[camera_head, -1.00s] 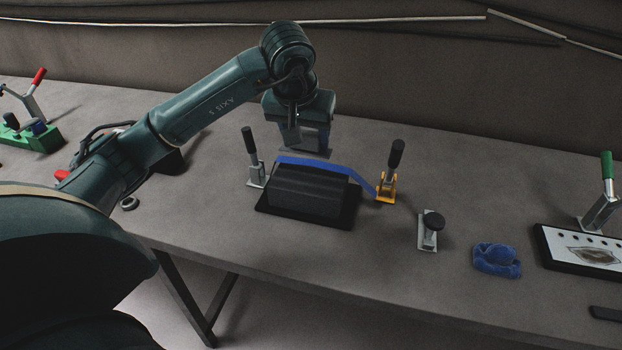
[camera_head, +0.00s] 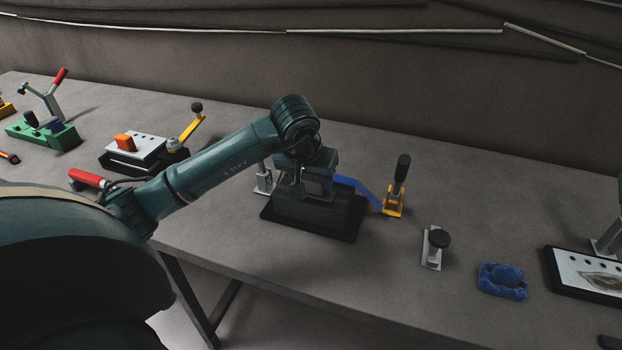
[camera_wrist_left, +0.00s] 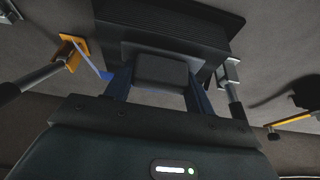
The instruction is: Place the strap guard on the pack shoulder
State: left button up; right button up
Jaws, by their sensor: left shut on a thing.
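A black ribbed block, which I take for the pack (camera_head: 338,212), sits on a dark base on the table; it also shows in the left wrist view (camera_wrist_left: 200,22). A blue strap (camera_head: 356,188) runs across its top toward an orange clamp (camera_head: 393,206) on the right. A grey clamp (camera_head: 264,181) stands on the left. My left gripper (camera_head: 308,192) is over the pack's top and hides part of the strap. It is shut on a dark rounded block, apparently the strap guard (camera_wrist_left: 161,71), between its fingers. Contact with the pack cannot be told. My right gripper is not in view.
To the right are a grey plate with a black knob (camera_head: 433,250), a crumpled blue cloth (camera_head: 502,282) and a white panel (camera_head: 592,274). A white plate fixture (camera_head: 150,146) and a green fixture (camera_head: 30,133) stand at the left. The wall is behind.

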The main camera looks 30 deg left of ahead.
pick_arm(q)
jog(key=shift+f, duration=0.25)
jog(key=shift+f+b, duration=0.2)
jog(key=shift+b, duration=0.1)
jog(key=o, duration=1)
jog(key=shift+r, duration=0.1)
jog(key=shift+r, duration=0.45)
jog(key=v, duration=1.1)
jog(key=shift+s, duration=0.3)
jog(key=shift+d+r, duration=0.1)
